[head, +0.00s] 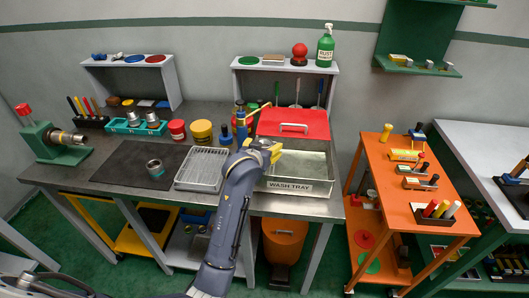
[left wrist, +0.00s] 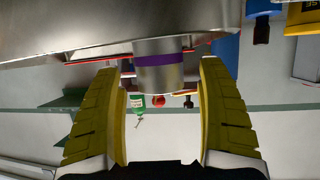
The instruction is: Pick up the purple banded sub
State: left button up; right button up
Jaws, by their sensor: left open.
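The purple banded sub (left wrist: 160,70) is a silver cylinder with a purple band, seen in the left wrist view at the top centre. Its far end reaches the grey metal surface of the wash tray. In the head view I cannot make it out behind my left gripper (head: 268,150), which is over the left part of the wash tray (head: 305,187). In the left wrist view my left gripper (left wrist: 161,72) has its yellow fingers spread wide, one on each side of the sub, with gaps between. My right gripper is not in view.
A red lid (head: 300,122) stands at the back of the wash tray. A wire rack (head: 201,168) is left of it. An orange cart (head: 385,185) stands right.

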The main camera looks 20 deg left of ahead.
pick_arm(q)
jog(key=shift+w+f, duration=0.25)
jog(key=shift+w, duration=0.4)
jog(key=shift+c, duration=0.5)
jog(key=shift+r, duration=0.1)
jog(key=c, duration=1.5)
